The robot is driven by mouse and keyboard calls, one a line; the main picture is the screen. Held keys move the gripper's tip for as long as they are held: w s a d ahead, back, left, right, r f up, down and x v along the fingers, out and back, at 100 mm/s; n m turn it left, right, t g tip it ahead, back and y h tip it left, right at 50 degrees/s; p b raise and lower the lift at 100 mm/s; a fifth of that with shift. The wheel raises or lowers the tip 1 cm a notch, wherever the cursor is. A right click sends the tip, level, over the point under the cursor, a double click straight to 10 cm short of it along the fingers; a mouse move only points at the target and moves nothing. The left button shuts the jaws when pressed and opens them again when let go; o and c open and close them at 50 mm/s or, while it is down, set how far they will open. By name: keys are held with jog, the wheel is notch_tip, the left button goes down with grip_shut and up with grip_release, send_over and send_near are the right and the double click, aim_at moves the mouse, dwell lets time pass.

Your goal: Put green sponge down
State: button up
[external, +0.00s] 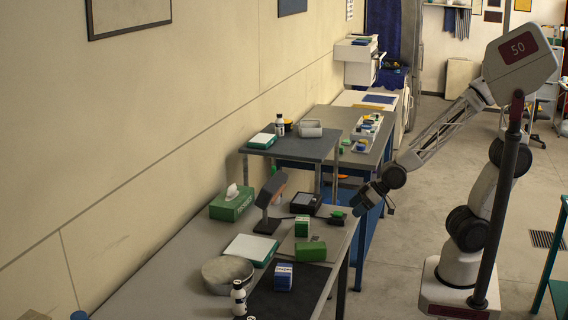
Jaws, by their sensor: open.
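A green block (310,251), which looks like the green sponge, lies on the front table near its right edge. A small green and black item (338,215) lies on the table just left of my gripper.
The front table (180,270) also holds a dark mat (262,301), a blue box (283,277), a grey bowl (228,274), a white bottle (238,298), a lamp-like stand (268,205), a black tray (306,203) and a green tissue box (232,203). A raised shelf (290,148) stands behind.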

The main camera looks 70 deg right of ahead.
jog(key=s+d+r+m+g+h, duration=0.1)
jog(key=s+d+r+g+h, duration=0.1)
jog(key=s+d, duration=0.5)
jog(key=s+d+r+m+g+h, duration=0.1)
jog(key=s+d+r+g, duration=0.3)
jog(key=d, duration=0.8)
jog(key=s+r+m, duration=0.1)
jog(key=s+r, duration=0.1)
jog(key=s, duration=0.1)
jog(key=shift+s+r+h, duration=0.25)
jog(key=shift+r+h, duration=0.1)
jog(key=shift+h, duration=0.05)
